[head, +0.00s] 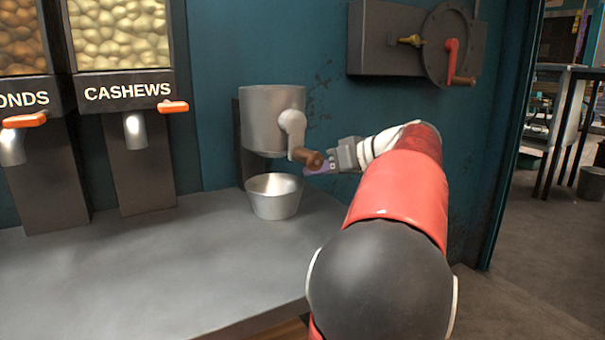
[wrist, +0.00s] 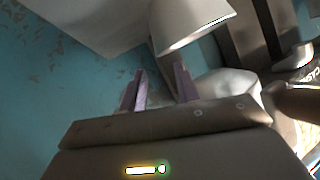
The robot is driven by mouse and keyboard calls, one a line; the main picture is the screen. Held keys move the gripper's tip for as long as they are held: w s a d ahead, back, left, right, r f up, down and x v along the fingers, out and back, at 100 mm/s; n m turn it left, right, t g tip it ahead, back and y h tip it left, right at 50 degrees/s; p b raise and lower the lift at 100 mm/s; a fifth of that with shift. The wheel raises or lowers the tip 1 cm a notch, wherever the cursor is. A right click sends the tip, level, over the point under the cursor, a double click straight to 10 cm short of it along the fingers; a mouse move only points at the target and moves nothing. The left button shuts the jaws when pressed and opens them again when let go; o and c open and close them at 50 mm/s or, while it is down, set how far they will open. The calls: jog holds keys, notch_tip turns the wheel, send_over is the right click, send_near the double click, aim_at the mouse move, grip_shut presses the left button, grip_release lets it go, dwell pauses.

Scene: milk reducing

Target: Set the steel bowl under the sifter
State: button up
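The steel bowl (head: 274,202) stands upright on the grey counter, below the sifter (head: 262,112) in the head view, with a gap between its rim and the sifter. I cannot tell whether it is exactly centred. The sifter is a grey metal drum with a brown-handled crank (head: 308,158). My gripper (head: 318,168) is right of the bowl, at about the crank handle's height. In the upside-down wrist view, the bowl (wrist: 190,22) is beyond my fingers (wrist: 160,90), which are apart with nothing visible between them. The sifter (wrist: 232,84) is partly hidden there.
The counter (head: 130,280) is clear in front and to the left. The cashew dispenser (head: 138,165) and another dispenser (head: 40,180) stand at the left. A wall-mounted box with a red crank (head: 452,55) is above right. The counter's right edge passes near my arm.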

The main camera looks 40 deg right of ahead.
jog(key=v, duration=0.4)
dwell(0.6)
